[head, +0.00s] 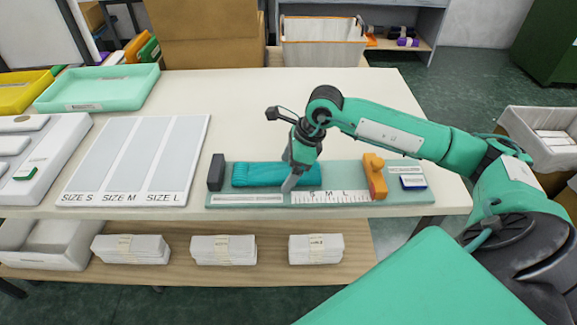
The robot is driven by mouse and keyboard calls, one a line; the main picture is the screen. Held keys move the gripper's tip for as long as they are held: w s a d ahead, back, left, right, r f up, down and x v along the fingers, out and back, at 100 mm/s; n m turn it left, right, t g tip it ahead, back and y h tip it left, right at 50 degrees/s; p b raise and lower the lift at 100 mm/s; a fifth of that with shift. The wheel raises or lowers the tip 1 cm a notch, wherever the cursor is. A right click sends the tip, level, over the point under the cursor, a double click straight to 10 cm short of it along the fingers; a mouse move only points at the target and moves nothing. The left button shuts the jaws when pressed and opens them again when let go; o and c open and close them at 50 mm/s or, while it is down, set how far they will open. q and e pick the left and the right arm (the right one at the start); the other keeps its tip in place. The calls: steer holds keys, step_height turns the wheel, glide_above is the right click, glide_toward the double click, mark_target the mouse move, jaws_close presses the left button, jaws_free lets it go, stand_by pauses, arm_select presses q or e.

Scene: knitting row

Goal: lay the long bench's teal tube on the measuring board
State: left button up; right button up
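The teal tube (258,174) is a ribbed, flat knitted piece. It lies lengthwise along the left part of the pale green measuring board (345,183), just right of the dark end block (216,172). My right gripper (291,182) points down at the tube, with its grey fingertips at board height in front of the tube. The gripper hides part of the tube, and I cannot tell whether the fingers are open or closed on it. My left gripper is not in view.
The board has an orange slider (375,177) and an S M L scale. A white size board (135,160) lies to the left, with a green tray (98,88) behind it. The bench top (225,105) behind the measuring board is clear. White bundles (224,249) sit on the lower shelf.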

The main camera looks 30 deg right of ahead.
steer(key=shift+r, duration=0.2)
steer(key=shift+s+d+r, duration=0.15)
steer(key=shift+d+r, duration=0.15)
steer(key=shift+r, duration=0.3)
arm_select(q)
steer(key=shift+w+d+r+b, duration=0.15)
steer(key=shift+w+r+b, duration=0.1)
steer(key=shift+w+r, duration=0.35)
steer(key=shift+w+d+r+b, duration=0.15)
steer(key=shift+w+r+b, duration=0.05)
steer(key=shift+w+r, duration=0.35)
arm_select(e)
steer(key=v, duration=1)
steer(key=shift+r, duration=0.25)
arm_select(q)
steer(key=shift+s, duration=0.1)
